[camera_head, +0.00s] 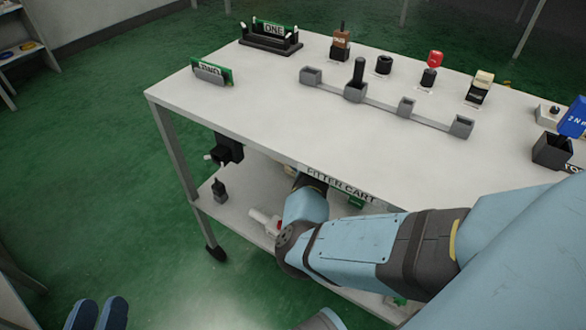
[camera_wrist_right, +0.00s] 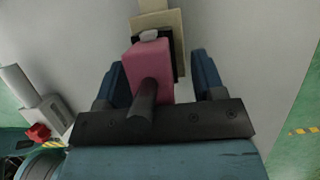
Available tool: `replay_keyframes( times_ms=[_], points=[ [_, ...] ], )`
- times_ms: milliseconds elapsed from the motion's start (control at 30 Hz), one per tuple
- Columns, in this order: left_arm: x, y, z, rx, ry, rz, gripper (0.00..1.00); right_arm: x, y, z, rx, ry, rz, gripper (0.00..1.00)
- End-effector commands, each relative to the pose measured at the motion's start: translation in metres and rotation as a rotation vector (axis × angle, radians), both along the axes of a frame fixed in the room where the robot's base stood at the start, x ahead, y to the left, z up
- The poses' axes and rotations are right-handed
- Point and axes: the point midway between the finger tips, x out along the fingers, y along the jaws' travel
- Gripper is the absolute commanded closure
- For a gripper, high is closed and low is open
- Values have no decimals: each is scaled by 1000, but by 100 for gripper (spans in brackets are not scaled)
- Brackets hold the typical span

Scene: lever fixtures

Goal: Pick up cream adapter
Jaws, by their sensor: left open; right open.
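In the head view a cream adapter (camera_head: 482,79) with a black lower part stands upright near the far edge of the cart top, at the right end of a row. My left gripper (camera_head: 97,312) is low at the bottom left, open and empty, far from the adapter. My right gripper (camera_wrist_right: 158,75) is open in the right wrist view. A pink block (camera_wrist_right: 149,62) is between its blue fingers, with gaps at the sides. A cream piece (camera_wrist_right: 173,27) shows behind the block; I cannot tell whether it is the adapter. The right gripper is hidden in the head view.
The cart top (camera_head: 270,115) also carries a grey rail (camera_head: 432,120), a brown piece (camera_head: 340,39), a red-topped piece (camera_head: 434,59), and a blue tool (camera_head: 573,119) in a dark holder. A lower shelf (camera_head: 235,215) is partly covered by my arm. The left front top is clear.

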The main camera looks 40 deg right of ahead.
Motion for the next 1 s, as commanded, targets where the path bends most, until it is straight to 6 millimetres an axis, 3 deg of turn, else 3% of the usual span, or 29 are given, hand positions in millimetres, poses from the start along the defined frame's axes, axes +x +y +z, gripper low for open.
replay_keyframes(
  times_ms=[133, 167, 400, 733, 1000],
  points=[
    [0, 0, 1, 0, 0, 0, 57, 0, 0, 1, 0, 0, 0, 37],
    [0, 0, 1, 0, -1, 0, 57, 0, 0, 1, 0, 0, 0, 42],
    [0, 0, 1, 0, -1, 0, 57, 0, 0, 1, 0, 0, 0, 93],
    [0, 0, 5, -3, -6, 1, 57, -2, -1, 5, -1, 0, 0, 93],
    [-1, 2, 34, -46, -80, 30, 57, -27, -12, 28, -1, 2, -4, 93]
  ],
)
